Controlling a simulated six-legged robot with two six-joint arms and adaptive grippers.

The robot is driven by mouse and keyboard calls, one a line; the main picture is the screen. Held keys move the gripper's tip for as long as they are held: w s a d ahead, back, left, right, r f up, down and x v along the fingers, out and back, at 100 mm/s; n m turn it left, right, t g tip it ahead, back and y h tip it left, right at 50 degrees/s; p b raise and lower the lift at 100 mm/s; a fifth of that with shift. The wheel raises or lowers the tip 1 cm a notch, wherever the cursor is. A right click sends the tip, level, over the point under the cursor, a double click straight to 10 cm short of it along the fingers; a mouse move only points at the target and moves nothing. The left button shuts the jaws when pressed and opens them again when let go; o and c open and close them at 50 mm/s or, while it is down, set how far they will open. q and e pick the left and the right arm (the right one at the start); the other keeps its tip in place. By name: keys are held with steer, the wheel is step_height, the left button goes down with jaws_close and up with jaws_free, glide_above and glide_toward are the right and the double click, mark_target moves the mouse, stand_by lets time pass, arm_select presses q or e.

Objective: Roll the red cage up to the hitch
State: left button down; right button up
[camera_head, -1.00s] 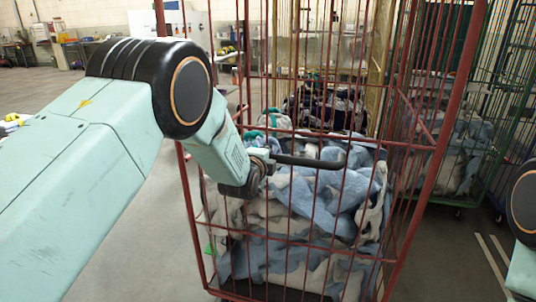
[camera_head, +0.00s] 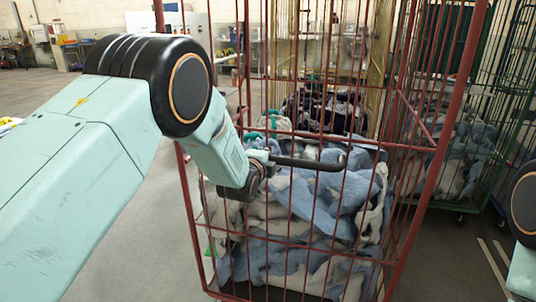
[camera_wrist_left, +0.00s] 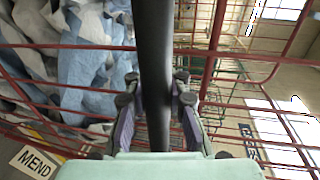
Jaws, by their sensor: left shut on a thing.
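The red cage (camera_head: 437,150) stands upright close in front of me, a tall wire frame holding blue and off-white cloth (camera_head: 320,195). A black handle bar (camera_head: 310,163) sticks out on its near side. My left gripper (camera_head: 262,174) is at the left end of this bar. In the left wrist view the bar (camera_wrist_left: 154,45) runs between the fingers of the left gripper (camera_wrist_left: 155,92), which is shut on it. My right gripper is out of view. I cannot make out a hitch in either view.
A green cage (camera_head: 478,190) with similar cloth stands behind at the right. A yellowish cage (camera_head: 378,65) with dark cloth stands directly behind the red one. Bare grey floor (camera_head: 130,235) lies at the left. A "MEND" sign (camera_wrist_left: 35,162) shows in the left wrist view.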

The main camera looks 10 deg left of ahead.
arm_select(q)
steer(key=c, duration=1.7)
jaws_free()
steer(key=shift+w+r, duration=0.3)
steer(key=shift+r, duration=0.1)
steer(key=o, duration=0.5)
steer(key=shift+s+f, duration=0.1)
steer(key=shift+f, duration=0.05)
steer(key=shift+o, duration=0.2)
steer(key=shift+f, duration=0.1)
steer(key=shift+s, duration=0.1)
steer(key=v, duration=1.1)
steer(key=shift+s, duration=0.4)
